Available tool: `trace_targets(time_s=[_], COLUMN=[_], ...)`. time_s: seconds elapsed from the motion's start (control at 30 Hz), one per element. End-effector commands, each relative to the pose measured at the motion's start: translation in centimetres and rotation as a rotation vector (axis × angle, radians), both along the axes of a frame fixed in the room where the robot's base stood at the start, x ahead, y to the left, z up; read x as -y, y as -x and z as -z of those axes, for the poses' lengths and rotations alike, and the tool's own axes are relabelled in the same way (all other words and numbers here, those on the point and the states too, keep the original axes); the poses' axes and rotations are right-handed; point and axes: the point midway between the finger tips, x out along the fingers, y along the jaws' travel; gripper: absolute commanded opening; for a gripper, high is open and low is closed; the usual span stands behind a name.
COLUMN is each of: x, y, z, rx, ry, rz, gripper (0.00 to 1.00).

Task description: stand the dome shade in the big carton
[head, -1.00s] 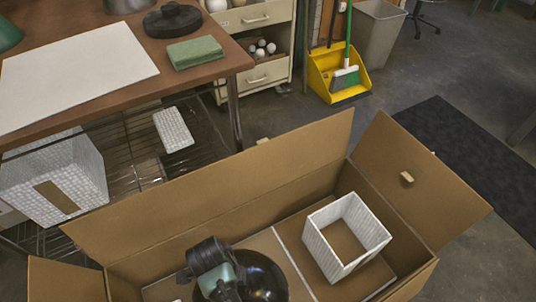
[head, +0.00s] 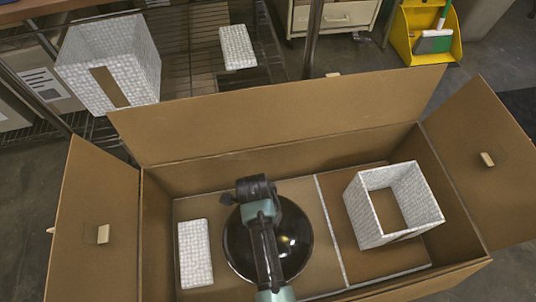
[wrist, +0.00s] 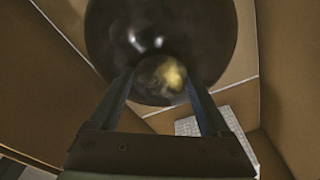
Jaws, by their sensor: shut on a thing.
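The dome shade (head: 296,240) is a glossy black dome inside the big carton (head: 290,160), in its left compartment. In the wrist view the shade (wrist: 205,35) fills the top middle, with a brassy knob at its near side. My gripper (wrist: 160,78) has its two fingers on either side of this knob and is shut on the shade. In the head view my arm covers the middle of the shade and hides the fingertips. I cannot tell whether the shade's lower edge touches the carton floor.
A thin divider (head: 330,230) splits the carton. A white textured block (head: 195,254) lies left of the shade; an open white square box (head: 418,205) stands in the right compartment. The carton flaps (head: 96,225) spread outward. A wire shelf behind holds another white box (head: 130,60).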

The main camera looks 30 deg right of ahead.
Motion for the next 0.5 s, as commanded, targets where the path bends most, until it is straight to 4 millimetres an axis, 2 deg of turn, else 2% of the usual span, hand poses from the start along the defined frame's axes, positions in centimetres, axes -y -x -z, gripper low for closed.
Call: trace_targets(time_s=[0.23, 0.5], x=[0.0, 0.0], y=[-0.1, -0.1], z=[3.2, 3.1], rx=[0.002, 0.003], ry=[0.001, 0.002], rz=[0.000, 0.000], gripper=[0.00, 0.00])
